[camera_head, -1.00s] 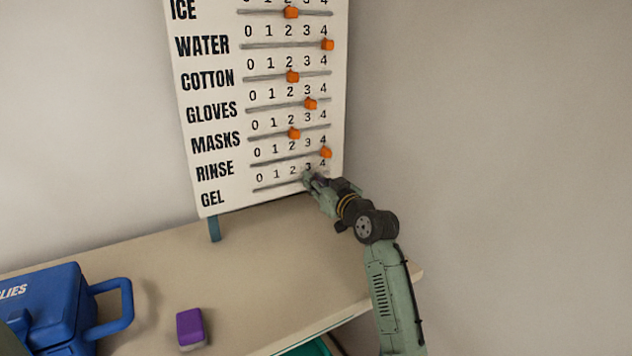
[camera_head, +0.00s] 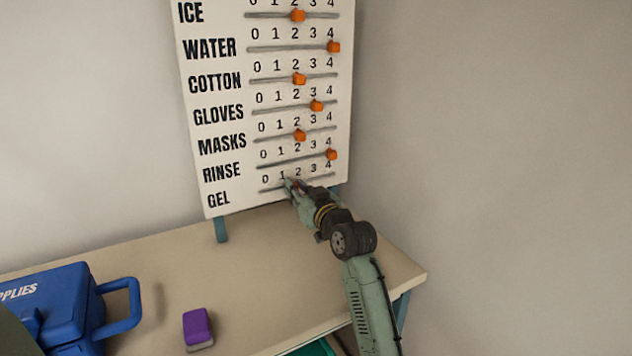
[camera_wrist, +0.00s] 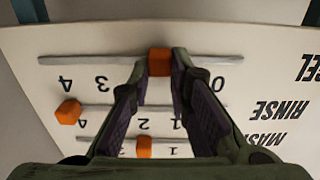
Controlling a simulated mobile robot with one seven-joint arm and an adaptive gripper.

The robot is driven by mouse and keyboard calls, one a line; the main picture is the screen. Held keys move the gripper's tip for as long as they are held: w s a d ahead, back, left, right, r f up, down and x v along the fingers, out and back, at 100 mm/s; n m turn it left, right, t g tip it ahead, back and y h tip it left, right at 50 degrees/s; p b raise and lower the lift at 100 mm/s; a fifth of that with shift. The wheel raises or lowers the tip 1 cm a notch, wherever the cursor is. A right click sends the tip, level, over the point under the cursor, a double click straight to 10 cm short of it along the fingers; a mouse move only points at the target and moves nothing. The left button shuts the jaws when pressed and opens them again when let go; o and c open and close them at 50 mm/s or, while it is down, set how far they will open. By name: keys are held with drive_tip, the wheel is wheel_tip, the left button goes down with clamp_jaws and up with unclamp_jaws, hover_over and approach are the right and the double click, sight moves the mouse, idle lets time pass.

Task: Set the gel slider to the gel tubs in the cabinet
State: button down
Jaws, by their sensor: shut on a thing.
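The white slider board (camera_head: 212,150) stands on the table with labelled rows, GEL lowest. My gripper (camera_head: 290,183) is at the GEL row and covers its knob in the head view. In the wrist view, where the board appears upside down, my gripper (camera_wrist: 165,75) is shut on the orange gel slider (camera_wrist: 160,60) on its grey track. The slider appears to be between 1 and 2; the fingers hide those digits. 4, 3 and 0 show beside the fingers. No gel tubs or cabinet interior can be made out.
The rinse knob (camera_head: 332,154) sits near 4 just above, and the masks knob (camera_head: 300,135) near 2. A blue supplies case (camera_head: 60,300) and a purple-topped block (camera_head: 197,327) are on the tabletop (camera_head: 270,265). The table's right part is clear under my arm.

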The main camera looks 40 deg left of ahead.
drive_tip(key=shift+s+a, duration=0.2)
drive_tip(key=shift+s, duration=0.35)
drive_tip(key=shift+s+a, duration=0.2)
drive_tip(key=shift+s, duration=0.3)
drive_tip(key=c, duration=1.5)
unclamp_jaws()
drive_tip(key=v, duration=1.2)
